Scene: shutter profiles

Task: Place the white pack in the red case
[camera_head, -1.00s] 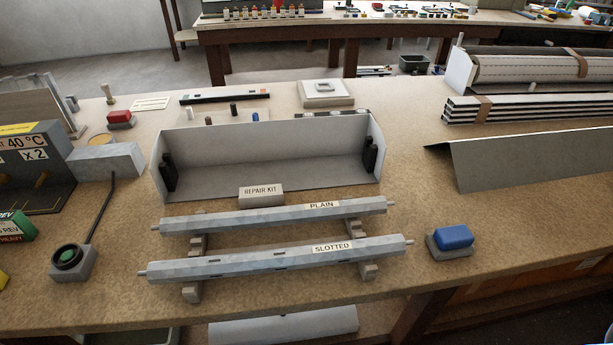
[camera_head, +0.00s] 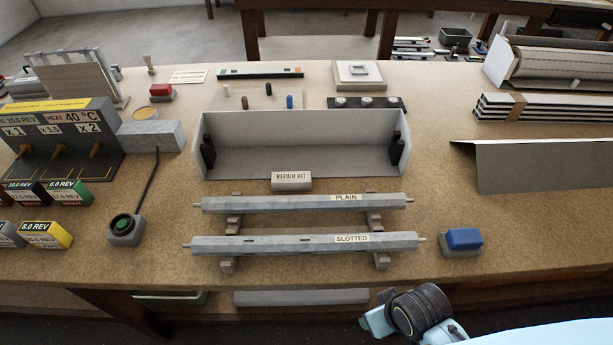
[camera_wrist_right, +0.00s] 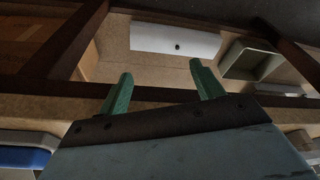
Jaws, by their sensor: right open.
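Several small labelled boxes stand at the left of the bench: a green box (camera_head: 72,193), a black box (camera_head: 28,193), a yellow box (camera_head: 47,235) and a grey-white box (camera_head: 8,236) cut by the frame edge. A sliver of a red box (camera_head: 4,199) shows at the left edge. I cannot tell for certain which is the white pack or the red case. My right gripper (camera_wrist_right: 163,87) is open and empty in the wrist view, in front of the bench's lower shelf. In the head view only my right arm shows, bottom right. My left gripper is out of view.
The PLAIN bar (camera_head: 290,203) and SLOTTED bar (camera_head: 270,244) lie on supports mid-bench. Behind them are a REPAIR KIT block (camera_head: 291,181) and a grey open housing (camera_head: 300,160). A blue button (camera_head: 464,239) sits near the front edge. A green tray (camera_wrist_right: 250,60) lies below.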

